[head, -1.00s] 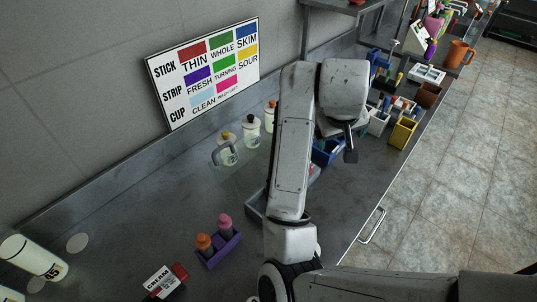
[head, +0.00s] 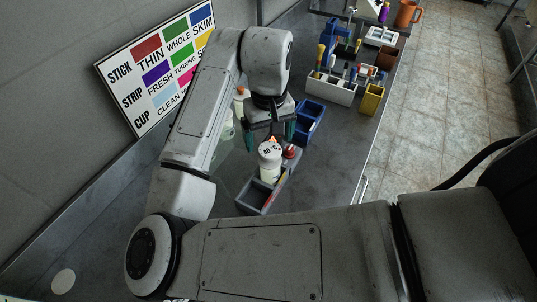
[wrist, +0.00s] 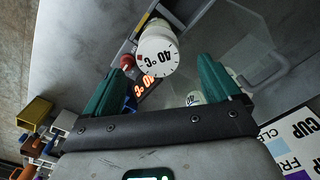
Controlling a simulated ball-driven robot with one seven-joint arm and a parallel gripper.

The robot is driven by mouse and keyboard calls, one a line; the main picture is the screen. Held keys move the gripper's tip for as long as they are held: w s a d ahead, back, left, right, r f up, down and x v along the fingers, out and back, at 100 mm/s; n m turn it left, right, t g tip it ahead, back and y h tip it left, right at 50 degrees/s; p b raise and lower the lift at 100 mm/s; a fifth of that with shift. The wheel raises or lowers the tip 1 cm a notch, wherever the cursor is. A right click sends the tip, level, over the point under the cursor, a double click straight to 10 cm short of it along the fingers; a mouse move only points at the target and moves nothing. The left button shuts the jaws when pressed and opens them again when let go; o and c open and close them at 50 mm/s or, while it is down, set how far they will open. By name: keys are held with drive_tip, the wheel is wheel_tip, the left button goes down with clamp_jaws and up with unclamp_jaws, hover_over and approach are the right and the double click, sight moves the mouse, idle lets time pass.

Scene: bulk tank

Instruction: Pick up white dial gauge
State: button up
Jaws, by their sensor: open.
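The white dial gauge (head: 269,149) has a round face marked "40 °C" with tick marks. It stands upright at a grey divided tray (head: 254,209); I cannot tell whether its base is inside it. In the wrist view the gauge (wrist: 157,51) shows its face just beyond my fingertips. My gripper (head: 267,137) is open, pointing down, with its green fingers on either side above the gauge. In the wrist view my gripper (wrist: 160,68) is empty, and the gauge appears slightly ahead of the gap, not held.
A small red-topped item (head: 290,152) stands close beside the gauge. A blue bin (head: 310,122), a white caddy (head: 331,90) and a yellow box (head: 372,99) stand farther back. A colour-coded sign (head: 158,72) leans by the wall. The counter right of the tray is clear.

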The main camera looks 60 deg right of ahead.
sight(270, 149)
drive_tip(key=shift+s+f+p, duration=0.1)
drive_tip(key=shift+f+p, duration=0.55)
drive_tip(key=shift+f, duration=2.2)
drive_tip(key=shift+c, duration=0.4)
drive_tip(key=shift+r, duration=0.1)
drive_tip(key=c, duration=1.1)
